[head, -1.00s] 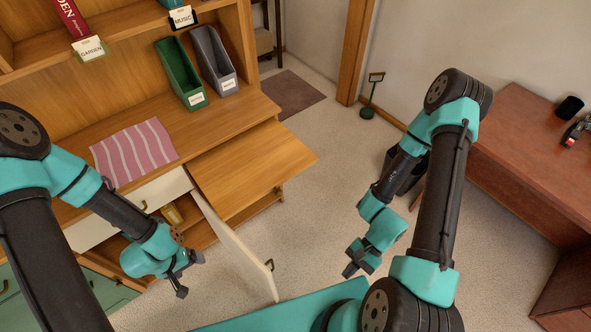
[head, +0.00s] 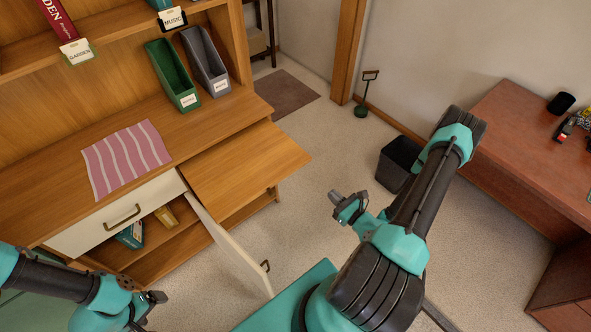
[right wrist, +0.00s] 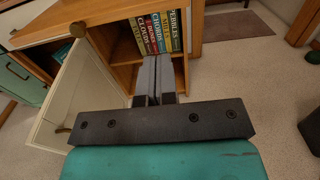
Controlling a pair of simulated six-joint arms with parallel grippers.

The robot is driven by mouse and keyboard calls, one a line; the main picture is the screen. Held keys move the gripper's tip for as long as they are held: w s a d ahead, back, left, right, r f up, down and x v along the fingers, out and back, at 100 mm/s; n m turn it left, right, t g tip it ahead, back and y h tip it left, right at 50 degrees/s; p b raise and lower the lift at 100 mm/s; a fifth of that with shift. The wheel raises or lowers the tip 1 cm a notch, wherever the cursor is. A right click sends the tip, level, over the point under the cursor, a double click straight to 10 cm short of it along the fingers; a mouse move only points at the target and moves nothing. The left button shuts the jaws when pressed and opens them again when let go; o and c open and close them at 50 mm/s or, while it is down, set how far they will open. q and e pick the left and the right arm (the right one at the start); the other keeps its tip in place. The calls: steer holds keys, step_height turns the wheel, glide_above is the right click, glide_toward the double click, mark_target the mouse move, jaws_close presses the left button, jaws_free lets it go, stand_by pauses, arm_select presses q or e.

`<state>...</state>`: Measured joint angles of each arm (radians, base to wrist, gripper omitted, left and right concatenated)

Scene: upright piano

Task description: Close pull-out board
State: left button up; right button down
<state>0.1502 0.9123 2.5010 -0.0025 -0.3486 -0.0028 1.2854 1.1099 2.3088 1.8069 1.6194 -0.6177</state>
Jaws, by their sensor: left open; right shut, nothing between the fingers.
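The wooden pull-out board (head: 245,160) sticks out from the front of the wooden cabinet, beside the white drawer. My left gripper (head: 155,310) is open and empty at the lower left, below the drawer, away from the board.
A white cabinet door (head: 235,245) stands open below the board. The white drawer (head: 120,215) is to the left. Books (right wrist: 158,32) stand in the shelf under the board. A dark bin (head: 398,163) is on the floor at right. Floor between board and bin is free.

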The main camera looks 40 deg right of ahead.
mark_target(303, 166)
steer(key=shift+d, duration=0.1)
stand_by(0.3)
steer(key=w, duration=1.3)
steer(key=shift+a, duration=0.3)
steer(key=shift+w, duration=0.5)
steer(key=shift+w+d, duration=0.1)
